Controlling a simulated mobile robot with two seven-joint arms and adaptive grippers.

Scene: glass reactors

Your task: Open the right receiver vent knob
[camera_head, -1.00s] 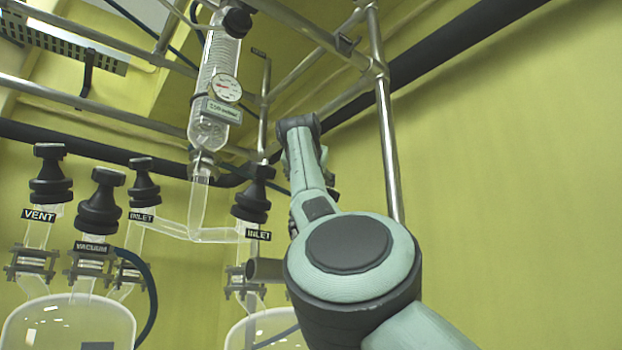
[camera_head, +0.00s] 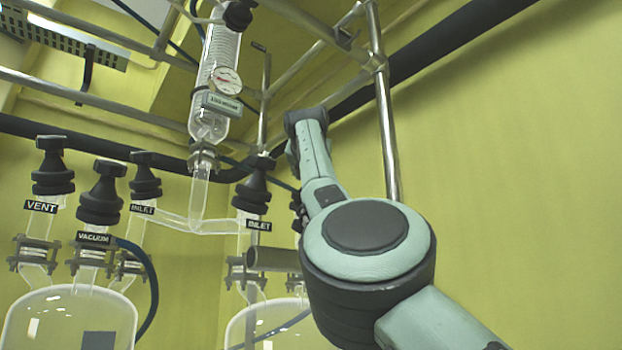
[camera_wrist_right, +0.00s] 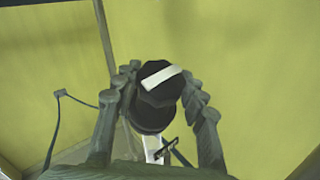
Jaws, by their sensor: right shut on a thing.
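In the right wrist view, a black knob (camera_wrist_right: 158,98) with a white bar across its top sits between the fingers of my right gripper (camera_wrist_right: 160,76). The gripper is shut on this knob, with fingers on its left and right sides. A pale clear neck shows below the knob. In the head view the right glass receiver (camera_head: 270,327) shows at the bottom, partly hidden by my right arm. The vent knob and my right gripper are hidden behind that arm there. My left gripper is not in view.
A black inlet knob (camera_head: 256,188) stands just left of my right arm. A vertical metal post (camera_head: 386,135) rises behind the arm. The left vessel (camera_head: 65,320) carries vent, vacuum and inlet knobs. A condenser with a gauge (camera_head: 227,79) hangs above. The right wall side is clear.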

